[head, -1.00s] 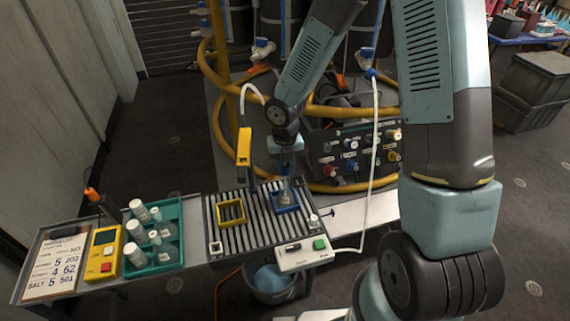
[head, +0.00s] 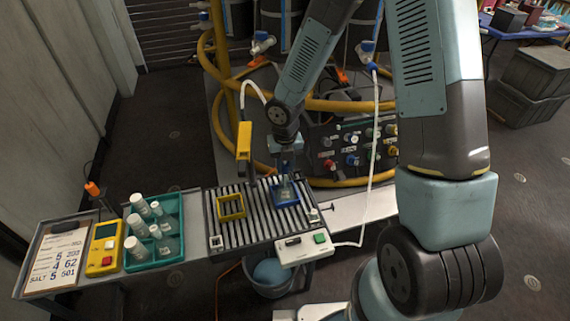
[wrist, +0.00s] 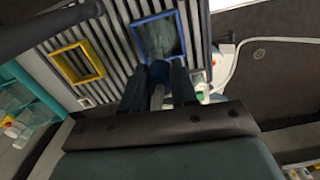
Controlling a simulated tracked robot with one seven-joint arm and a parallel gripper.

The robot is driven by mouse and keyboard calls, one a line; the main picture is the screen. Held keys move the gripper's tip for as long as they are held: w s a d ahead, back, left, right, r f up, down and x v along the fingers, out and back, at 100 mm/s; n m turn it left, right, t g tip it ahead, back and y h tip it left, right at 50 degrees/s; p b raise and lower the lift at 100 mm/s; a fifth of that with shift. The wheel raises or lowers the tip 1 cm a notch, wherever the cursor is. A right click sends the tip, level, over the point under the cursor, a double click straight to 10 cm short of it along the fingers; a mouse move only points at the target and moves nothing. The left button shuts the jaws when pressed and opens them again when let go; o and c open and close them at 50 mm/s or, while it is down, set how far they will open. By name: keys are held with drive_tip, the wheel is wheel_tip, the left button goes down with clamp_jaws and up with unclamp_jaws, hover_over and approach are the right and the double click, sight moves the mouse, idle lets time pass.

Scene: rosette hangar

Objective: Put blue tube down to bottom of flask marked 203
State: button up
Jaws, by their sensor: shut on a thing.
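My gripper (head: 286,168) points down over the blue square frame (head: 276,200) on the slatted rack. In the wrist view its fingers (wrist: 158,85) are shut on a blue tube (wrist: 158,71), a short blue cylinder with a pale part towards the palm. A clear flask (wrist: 163,42) stands inside the blue frame (wrist: 137,40). The flask also shows in the head view (head: 286,190), just below my gripper. I cannot read a number on it. The tube's lower end is hard to make out, so I cannot tell how deep it is in the flask.
A yellow frame (head: 231,207) on the rack looks empty. A yellow handle (head: 244,140) hangs on a white hose left of my arm. A teal tray (head: 168,262) holds white-capped bottles. A white box (head: 290,252) with a green button sits at the rack's front edge.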

drive_tip(key=shift+f, duration=0.25)
drive_tip(key=o, duration=1.6)
drive_tip(key=shift+r, duration=3)
